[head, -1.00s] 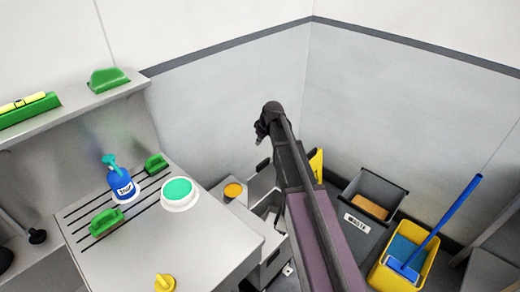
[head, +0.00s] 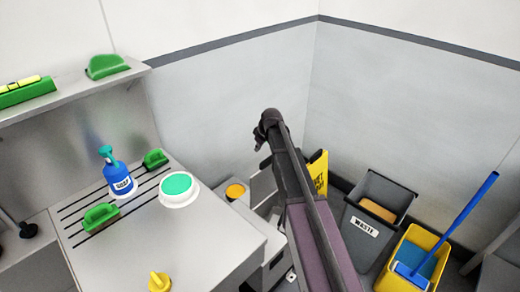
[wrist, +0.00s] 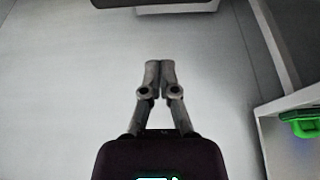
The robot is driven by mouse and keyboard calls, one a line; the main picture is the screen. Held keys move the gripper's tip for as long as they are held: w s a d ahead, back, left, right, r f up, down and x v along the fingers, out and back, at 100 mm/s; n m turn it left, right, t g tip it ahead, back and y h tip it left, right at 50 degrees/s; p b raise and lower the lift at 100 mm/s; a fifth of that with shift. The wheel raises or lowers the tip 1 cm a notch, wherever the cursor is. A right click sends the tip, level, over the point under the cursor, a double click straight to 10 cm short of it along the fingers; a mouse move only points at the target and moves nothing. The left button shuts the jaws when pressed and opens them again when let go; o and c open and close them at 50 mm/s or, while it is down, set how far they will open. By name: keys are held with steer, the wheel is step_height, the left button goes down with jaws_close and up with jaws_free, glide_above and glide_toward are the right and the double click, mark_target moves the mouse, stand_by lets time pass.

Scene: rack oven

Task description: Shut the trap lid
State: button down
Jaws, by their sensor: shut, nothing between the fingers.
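A grey bin-like box (head: 275,268), which looks like the trap, stands on the floor beyond the counter's right end, mostly hidden by my arm. A grey upright panel (head: 262,184) at its back looks like its raised lid. My gripper (head: 258,146) is at the arm's far end, above and near that panel, in front of the grey wall. In the wrist view, my gripper's two fingertips (wrist: 160,64) meet, with nothing between them. I cannot make out the lid for certain in the wrist view.
The steel counter (head: 190,245) holds a blue spray bottle (head: 119,180), green scoops and a green-topped white tub (head: 177,187). To the right stand a yellow wet-floor sign (head: 319,170), a grey waste bin (head: 352,245) and a yellow mop bucket (head: 385,275).

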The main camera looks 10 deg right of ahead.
steer(key=shift+s+d+f+b, duration=0.45)
steer(key=shift+s+f, duration=0.2)
steer(key=shift+s+d+f+b, duration=0.45)
steer(key=shift+s+f, duration=0.15)
steer(key=shift+s, duration=0.05)
steer(key=shift+s+a, duration=0.1)
